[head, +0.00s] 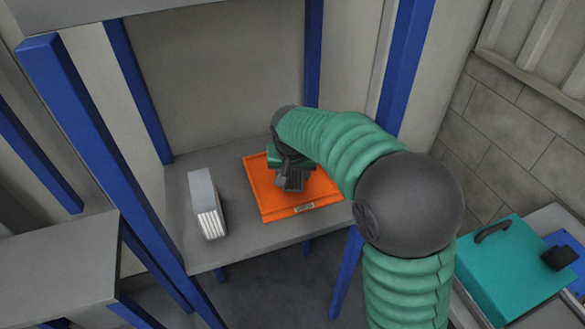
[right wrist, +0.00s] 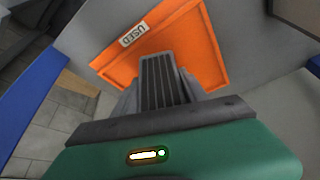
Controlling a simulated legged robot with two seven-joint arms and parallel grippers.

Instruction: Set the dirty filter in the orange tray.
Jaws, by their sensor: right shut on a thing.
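The orange tray (head: 270,200) lies on a grey shelf and bears a label that reads "USED" in the right wrist view (right wrist: 200,40). The dark grey pleated filter (right wrist: 157,80) is between the fingers of my right gripper (right wrist: 160,95), which is shut on it. In the head view, my right gripper (head: 290,178) is over the middle of the tray, with the dark filter (head: 292,184) partly hidden by it. I cannot tell whether the filter touches the tray floor. My left gripper is not in view.
A white pleated filter (head: 207,204) stands on the grey shelf (head: 240,246) left of the tray. Blue posts (head: 118,165) frame the shelf. A teal case (head: 512,268) sits on a surface at the right.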

